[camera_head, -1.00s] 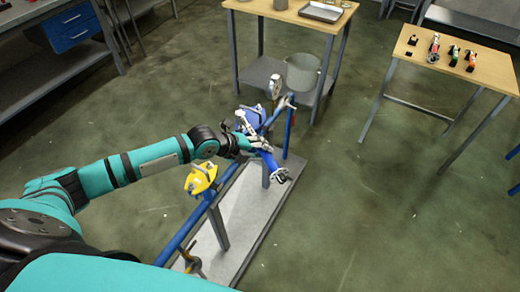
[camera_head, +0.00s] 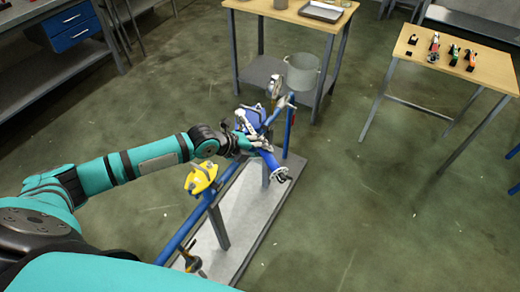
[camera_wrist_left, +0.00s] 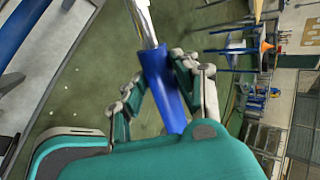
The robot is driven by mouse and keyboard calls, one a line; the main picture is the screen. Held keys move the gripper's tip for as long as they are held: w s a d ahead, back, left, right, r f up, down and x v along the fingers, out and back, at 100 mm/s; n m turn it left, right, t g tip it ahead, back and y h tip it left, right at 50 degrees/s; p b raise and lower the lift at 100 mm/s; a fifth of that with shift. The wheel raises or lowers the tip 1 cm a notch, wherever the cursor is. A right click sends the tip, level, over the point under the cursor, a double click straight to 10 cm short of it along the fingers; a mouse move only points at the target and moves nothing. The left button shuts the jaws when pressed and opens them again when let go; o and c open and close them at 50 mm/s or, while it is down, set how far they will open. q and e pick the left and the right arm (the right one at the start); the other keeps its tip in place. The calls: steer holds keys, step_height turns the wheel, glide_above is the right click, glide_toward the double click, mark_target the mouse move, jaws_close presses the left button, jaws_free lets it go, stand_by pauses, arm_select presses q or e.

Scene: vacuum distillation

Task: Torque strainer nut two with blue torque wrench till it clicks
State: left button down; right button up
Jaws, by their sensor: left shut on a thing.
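My left gripper (camera_head: 248,143) is over the far half of the blue pipe rig. In the left wrist view, the gripper (camera_wrist_left: 163,92) is shut around the blue handle of the torque wrench (camera_wrist_left: 158,70), whose chrome shaft runs up out of the frame. In the head view, blue strainer bodies (camera_head: 271,164) are beside and below the gripper. The fingers and wrist partly hide them. The wrench's head and strainer nut two are too small or hidden to make out, so I cannot tell whether they touch. My right gripper is in neither view.
The rig stands on a grey base plate (camera_head: 238,230), with a yellow fitting (camera_head: 202,177) on its near half and a gauge (camera_head: 274,85) at its far end. A wooden table (camera_head: 290,14) stands behind it. Another table (camera_head: 455,62) at right holds small tools. Floor is clear between them.

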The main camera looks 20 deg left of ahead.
arm_select(q)
steer(key=shift+w+f+b, duration=0.1)
steer(key=shift+f+b, duration=1.3)
steer(key=shift+f, duration=0.1)
stand_by(0.6)
steer(key=s+a+m+h+b, duration=0.1)
steer(key=a+b, duration=0.1)
steer(key=b, duration=0.3)
steer(key=shift+s+f+m+g, duration=0.15)
steer(key=shift+s+m+g, duration=0.25)
stand_by(0.3)
